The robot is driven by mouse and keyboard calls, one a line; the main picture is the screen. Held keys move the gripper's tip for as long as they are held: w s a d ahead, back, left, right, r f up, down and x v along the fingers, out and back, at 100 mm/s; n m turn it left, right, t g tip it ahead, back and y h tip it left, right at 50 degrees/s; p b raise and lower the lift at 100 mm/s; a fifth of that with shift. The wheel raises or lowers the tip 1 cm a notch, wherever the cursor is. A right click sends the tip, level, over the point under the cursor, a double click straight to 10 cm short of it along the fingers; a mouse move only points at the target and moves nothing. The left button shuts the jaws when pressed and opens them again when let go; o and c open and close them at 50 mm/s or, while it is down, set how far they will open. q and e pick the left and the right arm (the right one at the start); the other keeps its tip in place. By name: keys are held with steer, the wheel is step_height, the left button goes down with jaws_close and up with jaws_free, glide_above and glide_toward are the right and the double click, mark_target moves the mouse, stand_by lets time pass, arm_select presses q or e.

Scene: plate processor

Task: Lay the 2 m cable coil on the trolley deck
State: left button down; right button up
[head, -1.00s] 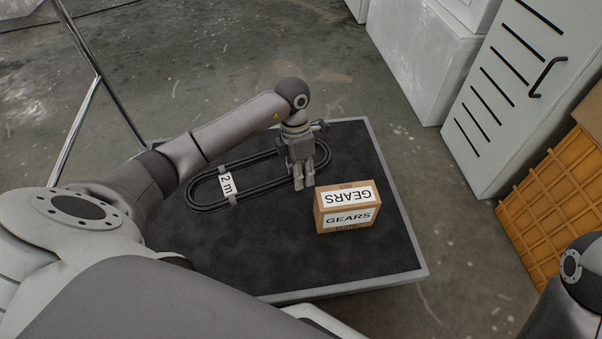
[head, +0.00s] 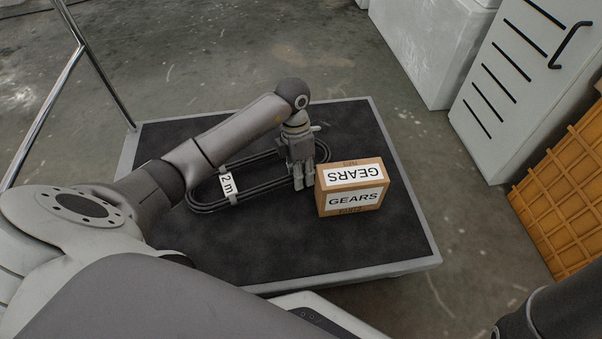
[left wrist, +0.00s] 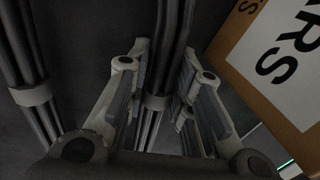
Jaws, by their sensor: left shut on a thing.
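The black cable coil (head: 262,186) is a long oval loop with a white "2 m" tag (head: 227,184). It is over the dark trolley deck (head: 330,245). I cannot tell whether it touches the deck. My left gripper (head: 304,184) is shut on the right part of the coil. In the left wrist view the cable strands (left wrist: 166,65) pass between the two fingers (left wrist: 158,105), with a grey band around them. The other side of the loop (left wrist: 28,75) shows at left. My right gripper is out of view.
A cardboard box marked GEARS (head: 352,188) stands on the deck close to the right of my left gripper. The deck's front part is clear. A metal handle rail (head: 88,55) rises at the left. A white cabinet (head: 515,80) and orange crate (head: 570,190) stand at right.

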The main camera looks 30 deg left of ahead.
arm_select(q)
steer(key=shift+f, duration=0.3)
steer(key=shift+s+a, duration=0.1)
steer(key=c, duration=1.2)
jaws_free()
steer(key=shift+f, duration=0.2)
steer(key=shift+r, duration=0.1)
steer(key=shift+r, duration=0.25)
steer(key=r, duration=0.3)
steer(key=w+a+r, duration=0.1)
steer(key=r, duration=0.7)
steer(key=shift+w+a+r, duration=0.1)
steer(key=shift+w+a, duration=0.15)
steer(key=shift+a, duration=0.1)
